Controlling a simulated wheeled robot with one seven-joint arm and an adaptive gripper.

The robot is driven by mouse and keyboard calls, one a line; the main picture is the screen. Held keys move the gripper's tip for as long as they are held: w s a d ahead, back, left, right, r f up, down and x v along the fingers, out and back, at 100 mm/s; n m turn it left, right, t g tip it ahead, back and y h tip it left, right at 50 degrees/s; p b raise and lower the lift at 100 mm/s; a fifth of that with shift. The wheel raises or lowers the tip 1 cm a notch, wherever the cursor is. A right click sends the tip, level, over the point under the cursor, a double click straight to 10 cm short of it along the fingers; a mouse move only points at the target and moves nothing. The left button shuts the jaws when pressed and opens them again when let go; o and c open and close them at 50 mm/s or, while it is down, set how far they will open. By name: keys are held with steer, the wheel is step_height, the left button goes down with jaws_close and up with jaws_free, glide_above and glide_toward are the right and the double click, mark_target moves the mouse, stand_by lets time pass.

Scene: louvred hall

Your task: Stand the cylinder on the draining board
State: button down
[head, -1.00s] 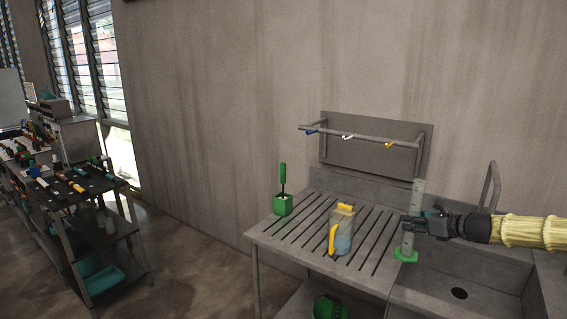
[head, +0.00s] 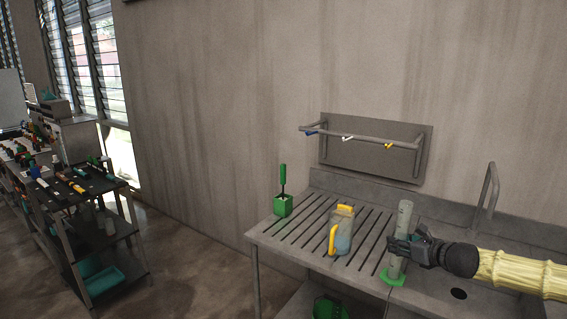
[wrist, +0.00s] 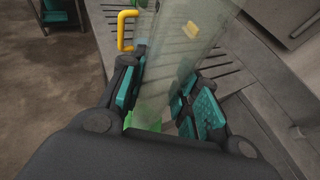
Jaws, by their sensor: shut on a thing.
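The cylinder (head: 404,222) is tall, clear grey, with a green foot, and shows large in the wrist view (wrist: 172,70). My gripper (head: 397,247) is shut on its side, partway up; the jaws also show in the wrist view (wrist: 165,98). It is near upright, its top leaning slightly right in the head view. Its green foot (head: 393,279) appears at the right edge of the slotted draining board (head: 275,233), beside the sink. I cannot tell whether the foot touches the board.
A jug with a yellow handle (head: 342,232) stands on the board, left of the cylinder. A green holder with a brush (head: 283,206) stands at the back left. A rail with coloured hooks (head: 347,137) is above. The sink (head: 440,285) lies right. The board's front left is clear.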

steer(key=s+a+f+m+h, duration=0.2)
steer(key=s+a+f, duration=0.4)
steer(key=s+a, duration=0.3)
steer(key=s+a+f+m+t+h, duration=0.1)
steer(key=s+a+f+m+h, duration=0.1)
steer(key=s+a+f, duration=0.4)
steer(key=shift+s+a+f+h, duration=0.15)
steer(key=shift+s+a+h, duration=0.25)
steer(key=shift+s+a, duration=1.8)
steer(key=shift+w+a, duration=0.35)
steer(key=shift+w, duration=0.1)
